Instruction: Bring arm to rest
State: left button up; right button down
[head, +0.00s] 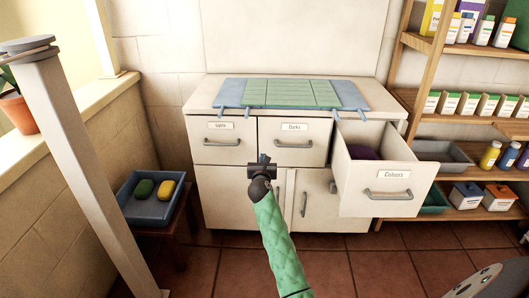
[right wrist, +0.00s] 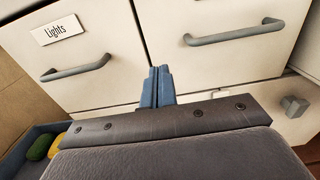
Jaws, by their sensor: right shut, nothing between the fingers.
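My right gripper (head: 263,159) is in the middle of the head view, at the end of my green-sleeved arm. Its blue fingers, also in the right wrist view (right wrist: 157,86), are together and empty. It is in front of the white cabinet (head: 232,185), near the shut Darks drawer (head: 292,158) and apart from its handle. The shut Lights drawer (head: 222,126) is to its left. The Colours drawer (head: 393,178) at the right stands open with a purple thing (head: 362,152) inside. My left gripper is not in view.
A blue tray (head: 133,216) with a green and a yellow block stands on a low stool at the left. A grey post (head: 85,165) rises at the left. Wooden shelves (head: 412,75) with bottles and boxes stand at the right. A blue and green mat (head: 290,93) lies on the cabinet top.

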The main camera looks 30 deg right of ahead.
jog(key=shift+v, duration=1.55)
